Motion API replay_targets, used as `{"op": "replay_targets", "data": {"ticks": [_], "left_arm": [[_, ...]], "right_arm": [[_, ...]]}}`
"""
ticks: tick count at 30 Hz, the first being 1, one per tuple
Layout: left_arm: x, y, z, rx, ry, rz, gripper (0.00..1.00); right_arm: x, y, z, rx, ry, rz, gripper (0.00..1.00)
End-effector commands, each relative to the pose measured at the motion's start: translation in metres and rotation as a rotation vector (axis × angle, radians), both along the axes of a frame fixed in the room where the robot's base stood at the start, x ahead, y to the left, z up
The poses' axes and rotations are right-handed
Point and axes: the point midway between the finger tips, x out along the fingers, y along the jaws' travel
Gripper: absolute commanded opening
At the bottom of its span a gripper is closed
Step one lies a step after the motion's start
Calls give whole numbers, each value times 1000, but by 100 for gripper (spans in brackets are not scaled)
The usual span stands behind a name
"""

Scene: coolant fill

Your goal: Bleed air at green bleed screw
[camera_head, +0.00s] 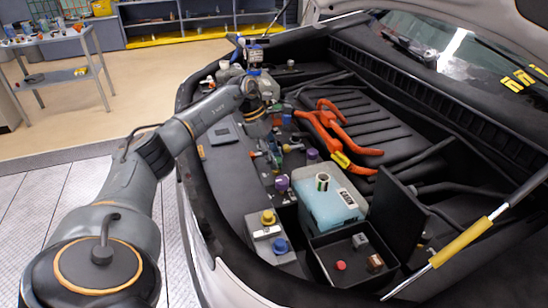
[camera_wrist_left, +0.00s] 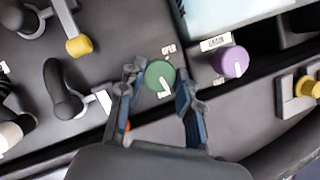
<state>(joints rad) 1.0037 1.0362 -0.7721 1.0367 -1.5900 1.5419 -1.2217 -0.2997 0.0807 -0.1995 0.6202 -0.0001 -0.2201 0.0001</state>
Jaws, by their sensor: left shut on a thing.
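The green bleed screw (camera_wrist_left: 158,74) is a round green knob with a white pointer mark, on a dark panel in the left wrist view. A small white label above it seems to read OPEN. My left gripper (camera_wrist_left: 158,88) has one finger on each side of the screw and is shut on it. In the head view my left gripper (camera_head: 270,150) reaches down into the engine bay at the near side. My right gripper is in neither view.
A purple knob (camera_wrist_left: 234,62) sits right of the screw; it also shows in the head view (camera_head: 282,183). A pale blue tank (camera_head: 330,205) and an open black box (camera_head: 352,262) stand nearby. Orange cables (camera_head: 330,130) lie behind. A prop rod (camera_head: 465,240) crosses at right.

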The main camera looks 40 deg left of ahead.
Motion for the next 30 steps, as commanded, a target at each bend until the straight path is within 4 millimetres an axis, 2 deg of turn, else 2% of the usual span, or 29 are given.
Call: {"op": "replay_targets", "data": {"ticks": [12,27,28,30], "left_arm": [[1,1,0,3,-2,-161,3],[1,1,0,3,-3,-177,3],[1,1,0,3,-3,-177,40],[1,1,0,3,-2,-176,55]], "right_arm": [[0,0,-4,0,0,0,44],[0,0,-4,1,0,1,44],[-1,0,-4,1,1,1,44],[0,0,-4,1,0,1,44]]}}
